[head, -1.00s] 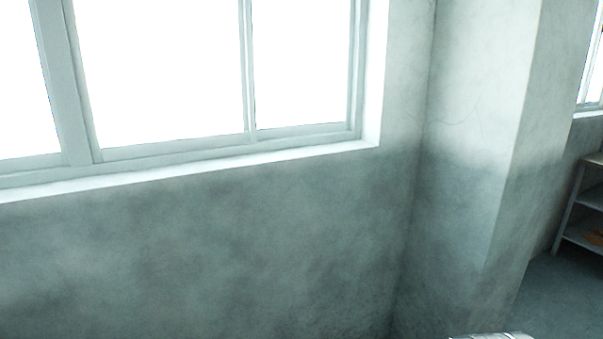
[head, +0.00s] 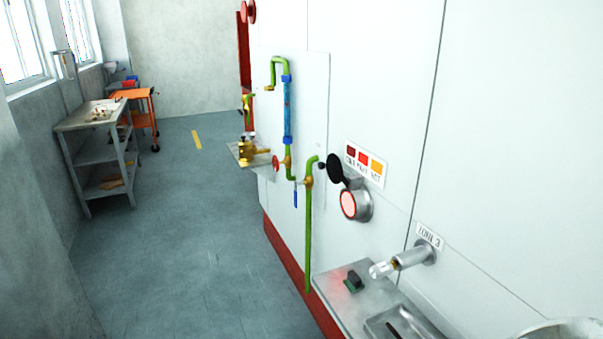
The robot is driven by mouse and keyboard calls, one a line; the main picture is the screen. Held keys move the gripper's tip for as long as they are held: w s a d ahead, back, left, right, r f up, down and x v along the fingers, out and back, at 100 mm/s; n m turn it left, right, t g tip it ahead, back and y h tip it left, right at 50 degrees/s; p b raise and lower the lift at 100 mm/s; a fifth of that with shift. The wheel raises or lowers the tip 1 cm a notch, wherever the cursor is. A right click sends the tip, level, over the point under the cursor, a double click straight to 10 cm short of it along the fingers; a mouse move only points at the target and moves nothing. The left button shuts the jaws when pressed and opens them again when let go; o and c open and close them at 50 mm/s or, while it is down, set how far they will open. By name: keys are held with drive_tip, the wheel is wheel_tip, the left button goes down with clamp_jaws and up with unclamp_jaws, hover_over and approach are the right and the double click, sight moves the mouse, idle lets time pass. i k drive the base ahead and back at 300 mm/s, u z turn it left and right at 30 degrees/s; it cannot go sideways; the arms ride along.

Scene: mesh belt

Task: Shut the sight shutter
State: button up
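A round sight port (head: 349,205) with a glowing red glass and a metal rim sticks out of the white furnace wall. A black disc (head: 335,168), which looks like its shutter, sits above and to the left of the port on a short dark arm. The disc leaves the red glass uncovered, so the shutter stands open. My gripper is not in view.
A colour label (head: 365,163) is beside the disc. Green and blue pipes (head: 288,110) with valves stand left of the port. A metal shelf (head: 350,290) and a ZONE 3 fitting (head: 410,257) jut out below right. Floor (head: 190,240) on the left is clear.

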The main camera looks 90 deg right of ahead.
sight(334, 165)
drive_tip(key=z, duration=3.3)
